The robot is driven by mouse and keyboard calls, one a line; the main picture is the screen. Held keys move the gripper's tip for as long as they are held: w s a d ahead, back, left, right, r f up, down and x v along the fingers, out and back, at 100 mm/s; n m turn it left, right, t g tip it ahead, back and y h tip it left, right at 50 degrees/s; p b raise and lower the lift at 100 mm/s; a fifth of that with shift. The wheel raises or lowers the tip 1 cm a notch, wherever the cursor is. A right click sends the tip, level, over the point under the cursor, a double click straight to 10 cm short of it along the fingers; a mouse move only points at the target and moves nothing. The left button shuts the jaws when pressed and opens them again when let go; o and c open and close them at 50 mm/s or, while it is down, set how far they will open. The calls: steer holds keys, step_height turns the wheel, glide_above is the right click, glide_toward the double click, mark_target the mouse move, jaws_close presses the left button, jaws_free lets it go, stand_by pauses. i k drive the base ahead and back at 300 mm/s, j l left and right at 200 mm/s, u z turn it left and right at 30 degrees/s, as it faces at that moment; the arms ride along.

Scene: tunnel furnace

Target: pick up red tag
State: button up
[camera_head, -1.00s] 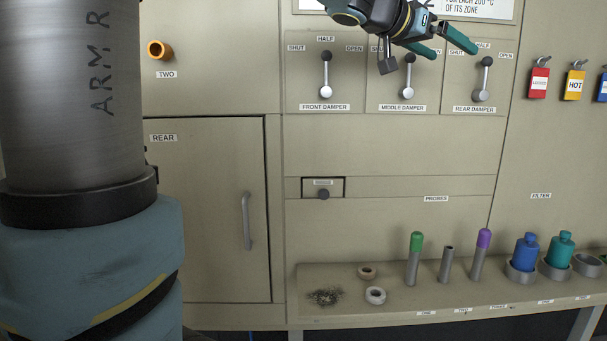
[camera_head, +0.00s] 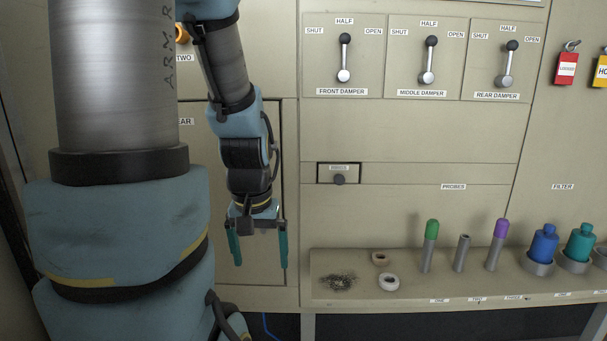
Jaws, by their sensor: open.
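The red tag (camera_head: 567,68) hangs from a small hook high on the right panel, with a white label on its face. My gripper (camera_head: 258,258) points down in front of the cabinet door at the left. Its two teal fingers are apart with nothing between them. It is far to the left of the red tag and lower than it.
A yellow tag (camera_head: 601,71) hangs right of the red one, cut by the picture edge. Three damper levers (camera_head: 426,62) stick out of the upper panel. A shelf (camera_head: 400,303) below carries probes, rings, a dark debris pile, and blue (camera_head: 543,243) and teal (camera_head: 580,243) bottles.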

mark_target(567, 66)
steer(key=l+u, duration=0.15)
steer(key=u, duration=0.35)
steer(key=k+l+u, duration=0.15)
steer(key=l+u, duration=0.35)
steer(key=k+l+u, duration=0.25)
steer(key=l+u, duration=0.2)
steer(key=k+l+u, duration=0.3)
steer(key=u, duration=0.2)
steer(key=k+l+u, duration=0.45)
steer(key=k+u, duration=0.3)
steer(key=u, duration=0.2)
